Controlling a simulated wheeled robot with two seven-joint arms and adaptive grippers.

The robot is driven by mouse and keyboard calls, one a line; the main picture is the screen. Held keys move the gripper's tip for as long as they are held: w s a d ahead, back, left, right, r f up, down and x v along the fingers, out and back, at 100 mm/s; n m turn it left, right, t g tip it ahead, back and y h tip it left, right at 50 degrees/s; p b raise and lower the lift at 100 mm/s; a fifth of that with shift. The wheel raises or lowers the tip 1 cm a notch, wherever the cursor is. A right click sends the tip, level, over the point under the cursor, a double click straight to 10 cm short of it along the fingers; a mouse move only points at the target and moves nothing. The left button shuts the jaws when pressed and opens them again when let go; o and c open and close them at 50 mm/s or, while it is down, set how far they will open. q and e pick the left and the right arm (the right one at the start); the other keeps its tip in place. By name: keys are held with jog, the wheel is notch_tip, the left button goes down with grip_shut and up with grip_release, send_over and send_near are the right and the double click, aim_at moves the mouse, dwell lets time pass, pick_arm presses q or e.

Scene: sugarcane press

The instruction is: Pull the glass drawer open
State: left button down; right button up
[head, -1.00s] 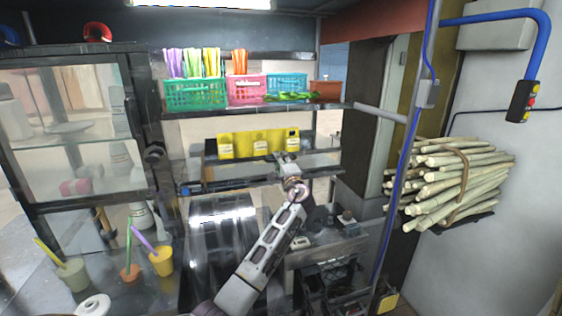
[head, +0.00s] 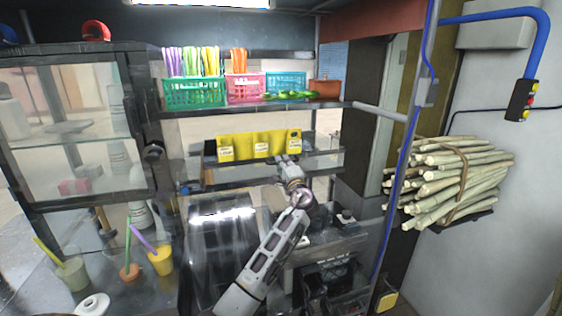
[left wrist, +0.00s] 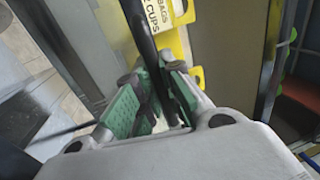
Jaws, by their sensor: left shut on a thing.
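The glass drawer (head: 322,162) is a wide, clear-fronted tray below the basket shelf, with a yellow holder (head: 258,145) with white labels in it. My left gripper (head: 286,161) reaches up to the drawer's front, right of its middle. In the left wrist view, the left gripper (left wrist: 152,92) has its green pads closed around a dark bar (left wrist: 140,28) at the drawer's front. The yellow holder with its printed label (left wrist: 165,25) is just behind the bar. The exact contact is partly hidden by the fingers. My right gripper is not seen.
A glass-doored cabinet (head: 72,128) stands at left. Cups with straws (head: 161,262) are on the counter. A rounded metal machine (head: 222,240) sits below the drawer. Green and pink baskets (head: 195,92) fill the shelf above. A cane bundle (head: 455,182) and a blue pipe are at right.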

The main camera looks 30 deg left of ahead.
pick_arm(q)
jog(key=r+b+v, duration=0.1)
jog(key=r+v, duration=0.1)
jog(key=v, duration=1)
jog(key=shift+s+d, duration=0.45)
jog(key=c, duration=1.5)
grip_release()
jog(key=shift+r, duration=0.1)
jog(key=v, duration=1.2)
